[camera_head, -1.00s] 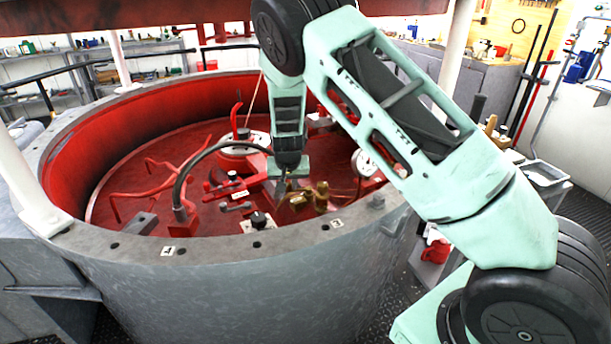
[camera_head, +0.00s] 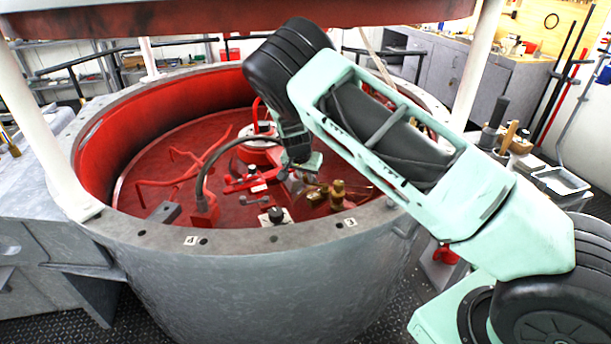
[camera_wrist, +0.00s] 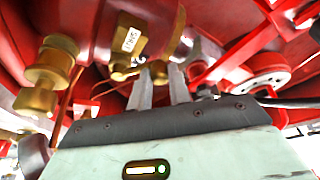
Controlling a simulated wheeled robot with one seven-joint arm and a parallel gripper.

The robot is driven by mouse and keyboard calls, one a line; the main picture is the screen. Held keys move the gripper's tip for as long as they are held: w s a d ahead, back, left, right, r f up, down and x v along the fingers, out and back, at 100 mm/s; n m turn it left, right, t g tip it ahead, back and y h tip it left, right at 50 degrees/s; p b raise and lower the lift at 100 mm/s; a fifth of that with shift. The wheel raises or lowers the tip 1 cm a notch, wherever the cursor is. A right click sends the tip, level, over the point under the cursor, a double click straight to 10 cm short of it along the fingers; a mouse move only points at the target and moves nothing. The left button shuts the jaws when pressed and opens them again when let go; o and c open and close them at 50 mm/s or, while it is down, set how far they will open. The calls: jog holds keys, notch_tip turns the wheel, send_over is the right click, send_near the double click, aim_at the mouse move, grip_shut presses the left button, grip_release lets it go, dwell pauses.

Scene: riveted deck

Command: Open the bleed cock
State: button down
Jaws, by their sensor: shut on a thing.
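The bleed cock appears to be the brass fitting (camera_wrist: 128,40) at the upper middle of the wrist view, with a white tag that seems to read SHUT. A short brass lever (camera_wrist: 124,74) sticks out below the tag. My gripper (camera_wrist: 161,72) has its two pale fingers close together on a brass part beside this lever. The fingertips partly hide what they grip. In the head view, my gripper (camera_head: 296,172) reaches down into the round tank beside the low brass fittings (camera_head: 317,191); its fingertips are hard to make out there.
A taller brass fitting (camera_head: 337,194) stands just right of my gripper; it is at the left of the wrist view (camera_wrist: 47,76). A black hose (camera_head: 213,164) arches on the left. Red pipes (camera_head: 160,183) and the grey tank rim (camera_head: 120,223) surround the work area.

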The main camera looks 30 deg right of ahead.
jog(key=c, duration=1.3)
grip_release()
jog(key=shift+r, duration=0.1)
jog(key=b+v, duration=0.1)
jog(key=v, duration=1)
jog(key=shift+s+r, duration=0.2)
jog(key=shift+r, duration=0.15)
jog(key=shift+a, duration=0.1)
